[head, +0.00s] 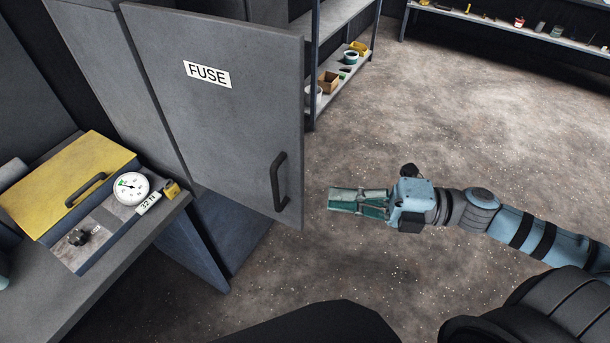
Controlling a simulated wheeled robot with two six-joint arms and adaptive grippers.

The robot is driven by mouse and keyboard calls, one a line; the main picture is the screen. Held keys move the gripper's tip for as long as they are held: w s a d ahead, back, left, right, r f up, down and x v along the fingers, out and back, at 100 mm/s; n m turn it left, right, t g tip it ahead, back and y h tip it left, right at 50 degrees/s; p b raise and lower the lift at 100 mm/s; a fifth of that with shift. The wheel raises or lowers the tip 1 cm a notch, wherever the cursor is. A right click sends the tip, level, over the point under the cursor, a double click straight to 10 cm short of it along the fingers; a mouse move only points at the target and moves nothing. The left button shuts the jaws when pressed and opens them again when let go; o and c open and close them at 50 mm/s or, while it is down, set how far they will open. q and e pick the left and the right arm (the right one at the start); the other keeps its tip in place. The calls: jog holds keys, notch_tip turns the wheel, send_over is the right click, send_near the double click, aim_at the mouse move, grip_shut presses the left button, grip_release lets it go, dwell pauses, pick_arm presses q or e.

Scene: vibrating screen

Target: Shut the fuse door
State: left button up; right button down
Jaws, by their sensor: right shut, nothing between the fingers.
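The fuse door (225,125) is a grey panel with a white FUSE label (207,74) and a black bar handle (279,181) near its right edge. Its lower right corner juts out past the blue base below it, over the floor. How far it stands from its frame is hard to tell. My right gripper (332,200) is shut and empty. It points left, just right of the door's edge and handle, with a small gap in the picture. My left gripper is not in view.
A shelf rack (335,22) with small containers stands behind the door. The floor (450,130) at the right is clear.

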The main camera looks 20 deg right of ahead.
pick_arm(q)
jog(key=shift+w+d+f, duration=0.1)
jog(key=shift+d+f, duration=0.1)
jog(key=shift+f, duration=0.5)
pick_arm(e)
jog(key=w+a, duration=0.3)
jog(key=w, duration=0.4)
jog(key=shift+a+f, duration=0.25)
jog(key=shift+a, duration=0.15)
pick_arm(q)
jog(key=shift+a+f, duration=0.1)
pick_arm(e)
jog(key=shift+a, duration=0.15)
